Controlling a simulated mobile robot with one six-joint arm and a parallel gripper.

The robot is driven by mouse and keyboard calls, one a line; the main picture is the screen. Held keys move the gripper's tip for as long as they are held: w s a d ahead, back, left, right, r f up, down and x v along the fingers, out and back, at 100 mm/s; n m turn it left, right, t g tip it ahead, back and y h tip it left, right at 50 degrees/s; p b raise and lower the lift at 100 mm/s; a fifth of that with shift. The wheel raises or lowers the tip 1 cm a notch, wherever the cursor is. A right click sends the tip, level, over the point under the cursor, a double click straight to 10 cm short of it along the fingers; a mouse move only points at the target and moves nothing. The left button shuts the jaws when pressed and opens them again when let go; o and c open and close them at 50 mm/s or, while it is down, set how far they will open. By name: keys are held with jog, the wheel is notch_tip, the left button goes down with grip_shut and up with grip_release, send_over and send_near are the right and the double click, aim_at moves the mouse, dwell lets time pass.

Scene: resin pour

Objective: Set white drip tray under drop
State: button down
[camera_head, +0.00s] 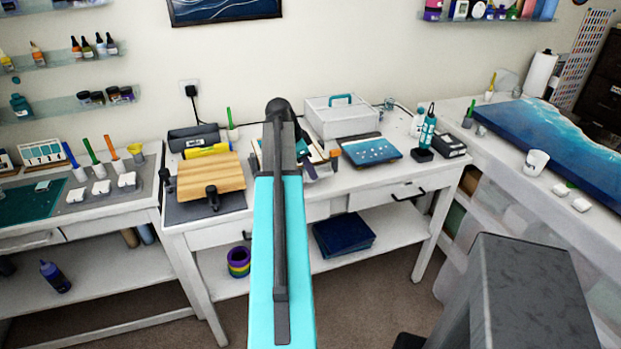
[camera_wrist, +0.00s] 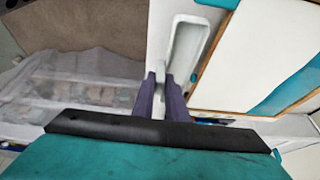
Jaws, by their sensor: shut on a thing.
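A long, narrow white tray (camera_wrist: 185,48) with a raised rim shows in the wrist view, extending away from the fingertips of my gripper (camera_wrist: 163,78). The two purple fingers are shut on its near end. What lies directly beneath the tray is hard to tell. No falling drop is visible. A blue ocean-style resin panel (camera_head: 568,140) lies on the right bench.
On the right bench are a white cup (camera_head: 535,162) and small white blocks (camera_head: 560,190). The back table holds a wooden board (camera_head: 225,173), a white box (camera_head: 340,120) and a blue panel (camera_head: 370,151). In the wrist view, a white board (camera_wrist: 245,55) with teal patches lies right of the tray.

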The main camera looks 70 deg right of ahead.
aim_at(310, 182)
jog(key=shift+a+f+p, duration=0.1)
jog(key=shift+f+p, duration=0.5)
jog(key=shift+f, duration=1.1)
jog(key=shift+f, duration=0.15)
jog(key=c, duration=1.8)
grip_release()
jog(key=shift+o, duration=0.2)
jog(key=shift+r, duration=0.25)
jog(key=b+v, duration=0.2)
jog(key=v, duration=0.9)
jog(key=shift+r+b, duration=0.35)
jog(key=shift+a, duration=0.15)
